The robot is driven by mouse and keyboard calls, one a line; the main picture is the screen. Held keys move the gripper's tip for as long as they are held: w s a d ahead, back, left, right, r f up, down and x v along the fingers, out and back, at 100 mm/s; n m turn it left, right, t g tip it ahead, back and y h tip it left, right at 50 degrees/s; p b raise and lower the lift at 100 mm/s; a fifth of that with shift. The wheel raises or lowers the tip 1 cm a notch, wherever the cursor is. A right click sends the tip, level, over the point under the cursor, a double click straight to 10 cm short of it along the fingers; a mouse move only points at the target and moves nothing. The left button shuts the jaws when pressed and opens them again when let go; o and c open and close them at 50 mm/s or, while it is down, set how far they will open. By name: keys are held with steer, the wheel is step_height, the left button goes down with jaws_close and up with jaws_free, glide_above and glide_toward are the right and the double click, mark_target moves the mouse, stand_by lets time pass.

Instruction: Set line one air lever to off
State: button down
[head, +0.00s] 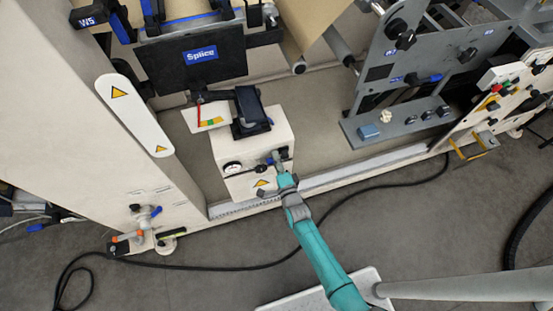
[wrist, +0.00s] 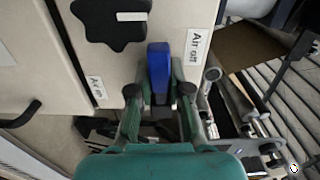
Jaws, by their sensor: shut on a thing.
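The blue air lever (wrist: 158,66) stands between the fingers of my gripper (wrist: 159,90) in the wrist view, and the gripper is shut on it. An "Air off" label (wrist: 195,47) is on the panel to the lever's right, close to its top. An "Air on" label (wrist: 97,88) is to its left and lower. In the head view my gripper (head: 279,163) is at the front of the cream control box (head: 250,150), where it partly hides the lever. The lever's pivot is hidden by the fingers.
A black knob (wrist: 112,20) sits just above and left of the lever. A black cable (head: 390,185) runs over the floor. A grey panel with knobs (head: 400,118) stands to the right.

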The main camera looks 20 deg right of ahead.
steer(key=shift+r+m, duration=0.15)
steer(key=shift+m, duration=0.25)
steer(key=c, duration=1.1)
jaws_free()
steer(key=s, duration=1.2)
steer(key=s+d+r+n, duration=0.1)
steer(key=s+r+n, duration=0.2)
steer(key=s, duration=0.4)
steer(key=s+d+r+n+g, duration=0.1)
steer(key=s+r+n, duration=0.2)
steer(key=s, duration=0.3)
steer(key=s+d+r+n, duration=0.1)
steer(key=s+r+n, duration=0.2)
steer(key=s, duration=0.4)
steer(key=s+r+n, duration=0.3)
steer(key=r, duration=0.2)
steer(key=s+r+n+g, duration=0.1)
steer(key=s+r+n, duration=0.2)
steer(key=r, duration=0.3)
steer(key=s+r+n+g, duration=0.1)
steer(key=s+r+n, duration=0.2)
steer(key=s+r, duration=0.2)
steer(key=shift+s+d+r, duration=0.25)
